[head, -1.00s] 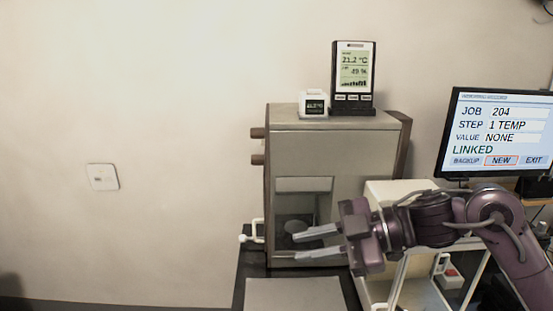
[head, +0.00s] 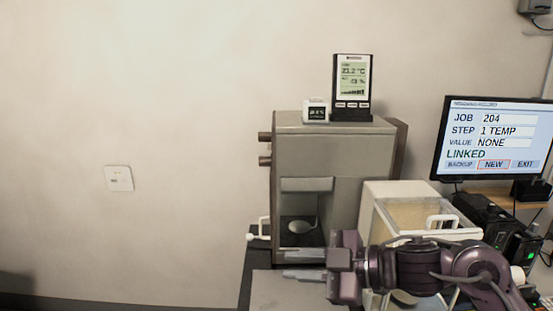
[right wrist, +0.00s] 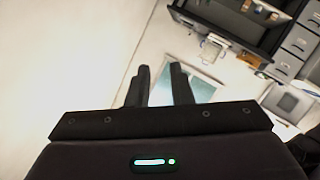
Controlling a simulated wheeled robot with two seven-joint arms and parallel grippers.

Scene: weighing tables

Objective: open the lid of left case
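A large grey case (head: 335,155) with brown side panels stands at the centre of the head view. Its low front opening shows a round pale pan (head: 302,227). A white handle (head: 263,229) is at its left side. A smaller cream case (head: 373,205) with a beige top and a white handle stands to its right. I cannot tell for sure which one is the left case. My right gripper (head: 292,263) is in front of and below the grey case's opening, its fingers pointing left, apart and empty. The fingers also show parted in the right wrist view (right wrist: 160,72). My left gripper is not in view.
A small white device (head: 315,111) and a temperature display (head: 351,83) stand on the grey case. A monitor (head: 495,140) is at the right, above black devices (head: 488,215). A pale mat (head: 290,290) lies in front of the grey case. The wall side at left is free.

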